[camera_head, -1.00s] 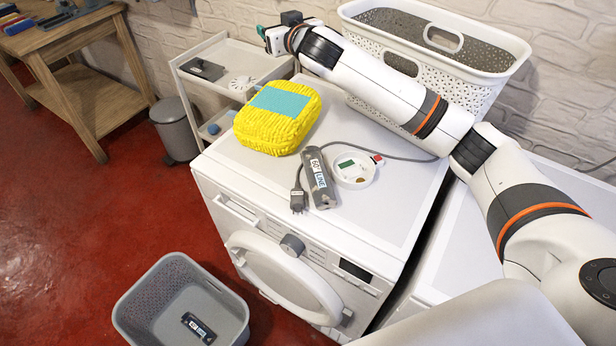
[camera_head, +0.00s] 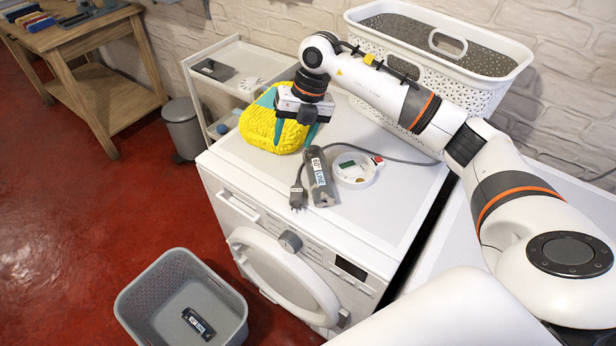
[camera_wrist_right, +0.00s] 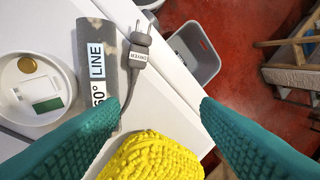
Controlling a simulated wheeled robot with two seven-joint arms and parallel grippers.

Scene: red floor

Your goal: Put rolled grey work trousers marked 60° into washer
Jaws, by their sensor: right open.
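A rolled grey bundle (camera_head: 319,178) with a white label reading 60° LINE lies on top of the white washer (camera_head: 225,176); its label also shows in the right wrist view (camera_wrist_right: 97,57). A similar small labelled grey item (camera_head: 199,324) lies in the grey basket on the floor. The washer's round door (camera_head: 262,278) stands out from its front; the drum is hidden. My right gripper (camera_head: 296,135) is open above the knobbly yellow bundle (camera_head: 258,128), left of and behind the rolled grey bundle. Its teal fingers are apart in the wrist view (camera_wrist_right: 158,108). My left gripper is out of view.
A grey plug (camera_head: 297,197) on a cord and a round white dish (camera_head: 354,169) lie beside the grey bundle. A white perforated basket (camera_head: 480,85) stands behind. The grey floor basket (camera_head: 137,309) is left of the door. A bin (camera_head: 183,130) and trolley (camera_head: 237,50) stand left.

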